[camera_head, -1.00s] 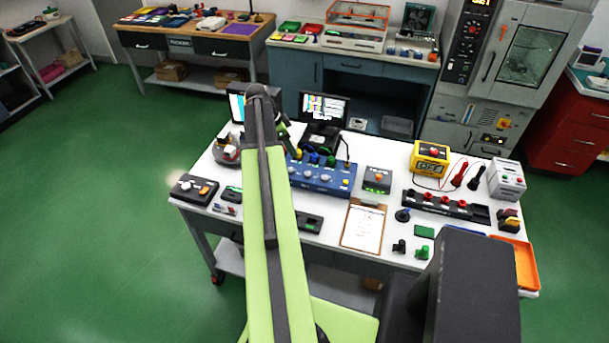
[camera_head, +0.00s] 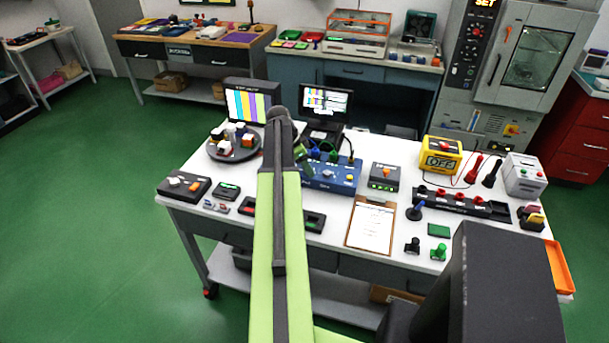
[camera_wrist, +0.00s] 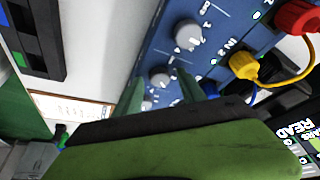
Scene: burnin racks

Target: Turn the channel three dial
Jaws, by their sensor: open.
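The blue channel box (camera_head: 330,176) stands on the white workbench, partly hidden behind my arm in the head view. It has grey round dials on its face and coloured plugs along its back. In the wrist view, the blue panel (camera_wrist: 150,50) carries a large grey dial (camera_wrist: 188,33) and a second grey dial (camera_wrist: 160,77) further down. My gripper (camera_wrist: 162,84) is open, its green fingers over the panel on either side of the second dial. Contact with that dial cannot be told. The dials' channel numbers are not clearly readable.
A yellow plug (camera_wrist: 243,66) and a red plug (camera_wrist: 296,17) with a yellow cable sit right of the fingers. Two monitors, one with colour bars (camera_head: 248,106), stand behind.

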